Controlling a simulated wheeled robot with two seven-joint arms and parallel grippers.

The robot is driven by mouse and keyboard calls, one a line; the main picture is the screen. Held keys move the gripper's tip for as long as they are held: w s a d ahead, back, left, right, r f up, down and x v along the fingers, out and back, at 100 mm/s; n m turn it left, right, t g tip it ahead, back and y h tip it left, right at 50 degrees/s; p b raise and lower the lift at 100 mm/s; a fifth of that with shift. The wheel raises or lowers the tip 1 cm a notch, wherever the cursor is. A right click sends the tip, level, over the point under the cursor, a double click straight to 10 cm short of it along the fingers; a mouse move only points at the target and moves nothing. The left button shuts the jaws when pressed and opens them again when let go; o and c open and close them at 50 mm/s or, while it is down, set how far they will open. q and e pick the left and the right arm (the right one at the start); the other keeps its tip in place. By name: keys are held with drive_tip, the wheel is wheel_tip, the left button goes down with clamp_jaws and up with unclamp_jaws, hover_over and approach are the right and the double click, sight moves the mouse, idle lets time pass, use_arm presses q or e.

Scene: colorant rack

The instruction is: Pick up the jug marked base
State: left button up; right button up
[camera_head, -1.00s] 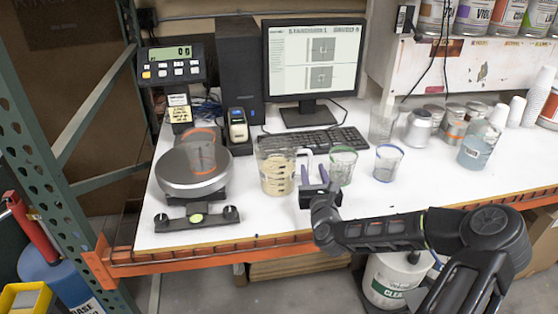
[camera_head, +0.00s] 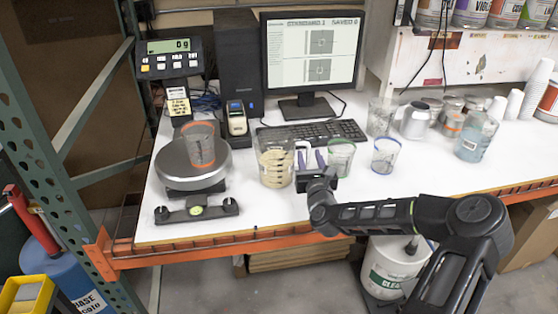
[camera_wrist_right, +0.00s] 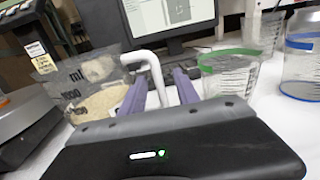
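A clear jug (camera_head: 274,168) with beige contents and a pale handle stands on the white bench, left of the green-rimmed cup. It also shows in the wrist view (camera_wrist_right: 92,95), with dark volume marks; I cannot read the word "base" on it. My right gripper (camera_head: 311,160) is at the handle side of the jug. Its two purple fingers (camera_wrist_right: 160,88) are apart, and the handle (camera_wrist_right: 152,62) shows between them in the wrist view. I cannot tell whether they touch it. My left gripper is not in view.
A green-rimmed cup (camera_head: 340,157) stands close right of my fingers, with a blue-rimmed cup (camera_head: 386,155) beyond. A keyboard (camera_head: 312,134) lies behind. A scale (camera_head: 178,172) bears an orange-rimmed cup (camera_head: 199,145) at left. A blue drum (camera_head: 62,283) marked BASE stands on the floor.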

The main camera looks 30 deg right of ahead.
drive_tip(key=p+x, duration=0.1)
drive_tip(key=x, duration=0.2)
drive_tip(key=shift+w+r+p, duration=0.2)
drive_tip(key=shift+w+p, duration=0.15)
drive_tip(key=shift+w, duration=0.05)
drive_tip(key=shift+w+d+f, duration=0.1)
drive_tip(key=shift+w+d, duration=0.15)
drive_tip(key=shift+w, duration=0.2)
drive_tip(key=shift+c, duration=0.4)
clamp_jaws()
idle(0.5)
